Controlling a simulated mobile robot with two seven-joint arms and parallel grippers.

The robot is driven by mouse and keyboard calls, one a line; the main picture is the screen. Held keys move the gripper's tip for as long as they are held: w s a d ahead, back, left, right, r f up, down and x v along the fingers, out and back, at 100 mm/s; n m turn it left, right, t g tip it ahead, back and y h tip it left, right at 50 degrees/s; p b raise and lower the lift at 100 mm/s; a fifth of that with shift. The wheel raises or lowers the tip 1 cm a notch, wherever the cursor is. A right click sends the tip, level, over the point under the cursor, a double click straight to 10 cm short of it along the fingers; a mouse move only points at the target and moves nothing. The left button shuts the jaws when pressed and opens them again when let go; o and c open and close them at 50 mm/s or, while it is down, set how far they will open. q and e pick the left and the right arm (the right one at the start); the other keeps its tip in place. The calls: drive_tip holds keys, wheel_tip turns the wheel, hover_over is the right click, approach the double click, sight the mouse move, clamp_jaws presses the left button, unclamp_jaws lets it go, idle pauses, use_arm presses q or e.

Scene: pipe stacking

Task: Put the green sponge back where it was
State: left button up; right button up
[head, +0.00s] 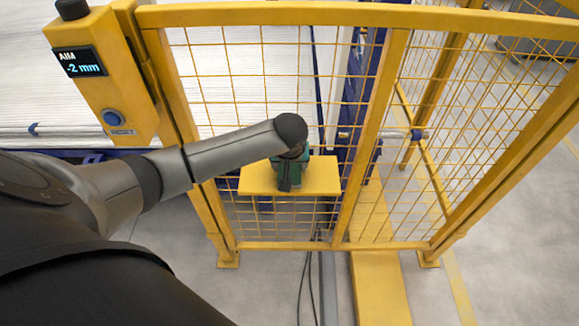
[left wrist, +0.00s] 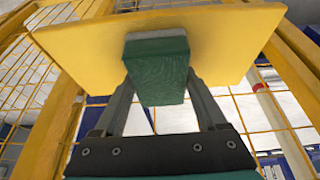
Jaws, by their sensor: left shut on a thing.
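The green sponge (left wrist: 157,70) shows in the left wrist view as a green block with a grey layer along its far side. My left gripper (left wrist: 157,88) has a finger on each side of it and is shut on it. The sponge is in front of or on the yellow shelf plate (left wrist: 222,45); I cannot tell whether it touches. In the head view my left gripper (head: 291,176) is over the yellow shelf (head: 322,176) on the fence, and the wrist mostly hides what it holds. My right gripper is not in view.
A yellow mesh fence (head: 268,14) surrounds the shelf, with posts on both sides. A yellow control box (head: 113,85) with a display reading "AIM -2 mm" stands at the left. Black cables (head: 306,280) run on the floor below the shelf. Grey floor (head: 515,270) is clear at right.

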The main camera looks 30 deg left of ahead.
use_arm(q)
drive_tip(key=o, duration=1.3)
drive_tip(key=shift+c, duration=0.2)
drive_tip(key=shift+r, duration=0.1)
drive_tip(key=p+v, duration=0.3)
drive_tip(key=v, duration=0.9)
drive_tip(key=shift+w, duration=0.1)
